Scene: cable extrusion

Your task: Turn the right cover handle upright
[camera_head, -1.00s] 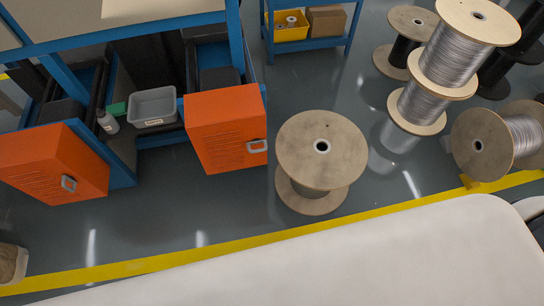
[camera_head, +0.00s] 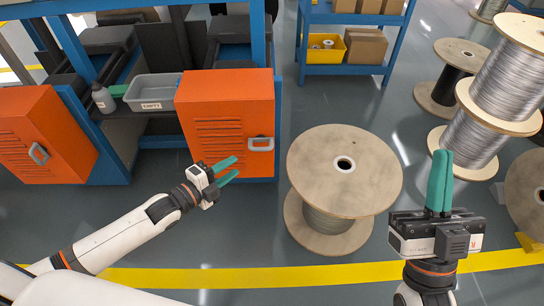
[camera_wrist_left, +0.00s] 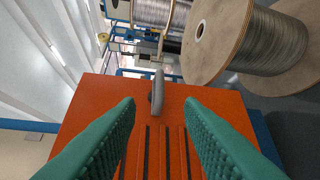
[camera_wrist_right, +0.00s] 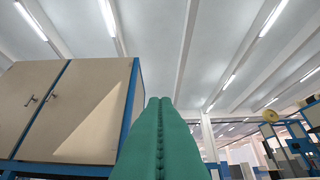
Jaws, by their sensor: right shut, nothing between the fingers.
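The right orange cover (camera_head: 228,118) is closed, with slatted vents. Its grey handle (camera_head: 261,143) lies horizontal at the cover's right side in the head view. My left gripper (camera_head: 237,167) is open and empty, just below and left of the handle. In the left wrist view the handle (camera_wrist_left: 157,92) stands ahead between the two green fingertips, apart from them. My right gripper (camera_head: 441,156) is shut and empty, pointing up, right of the front spool. Its green fingers (camera_wrist_right: 161,105) are pressed together in the right wrist view.
The left orange cover (camera_head: 42,135) has a tilted grey handle (camera_head: 39,153). A grey bin (camera_head: 152,93) and a bottle (camera_head: 103,98) stand between the covers. A wooden spool (camera_head: 345,170) stands right of the right cover. Stacked wire spools (camera_head: 492,95) are farther right.

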